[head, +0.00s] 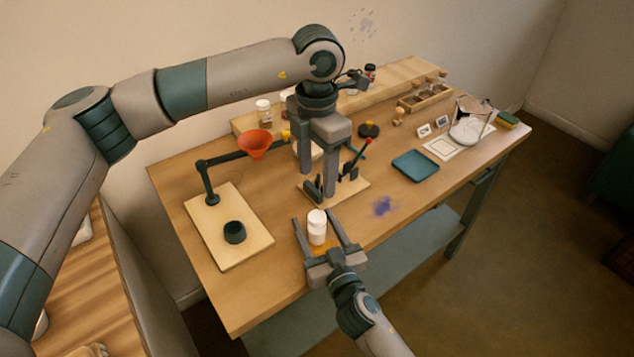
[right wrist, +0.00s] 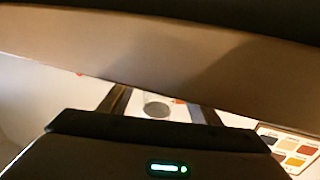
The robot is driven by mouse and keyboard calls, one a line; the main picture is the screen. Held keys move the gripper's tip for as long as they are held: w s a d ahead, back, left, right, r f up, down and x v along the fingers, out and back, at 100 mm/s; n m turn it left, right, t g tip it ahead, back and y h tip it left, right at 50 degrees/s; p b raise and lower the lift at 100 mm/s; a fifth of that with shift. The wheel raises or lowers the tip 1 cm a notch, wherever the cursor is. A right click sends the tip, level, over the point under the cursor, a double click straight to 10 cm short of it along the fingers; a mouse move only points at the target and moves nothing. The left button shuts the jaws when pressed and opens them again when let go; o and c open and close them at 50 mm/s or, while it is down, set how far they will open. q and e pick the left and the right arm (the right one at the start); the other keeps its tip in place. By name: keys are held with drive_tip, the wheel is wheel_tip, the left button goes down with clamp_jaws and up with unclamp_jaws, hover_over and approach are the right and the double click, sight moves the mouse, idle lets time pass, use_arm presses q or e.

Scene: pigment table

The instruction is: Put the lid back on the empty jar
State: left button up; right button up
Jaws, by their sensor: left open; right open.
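A small white jar (head: 317,232) stands upright on the table near its front edge. A rounded white top shows on it; I cannot tell whether that is a lid. My right gripper (head: 314,216) is open, with its fingers on either side of the jar. In the right wrist view a grey round shape (right wrist: 157,108) shows between the fingers. My left gripper (head: 318,184) is open and points down behind the jar, over a small wooden board (head: 352,193). I see no separate lid that I can surely match to the jar.
A blue tray (head: 415,166) lies to the right, near a purple powder stain (head: 383,206). A dark round object (head: 369,130) sits behind. Bottles and a shelf line the back.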

drive_tip(key=b+v, duration=0.3)
drive_tip(key=v, duration=1.1)
drive_tip(key=shift+s+d, duration=0.15)
drive_tip(key=shift+s, duration=0.1)
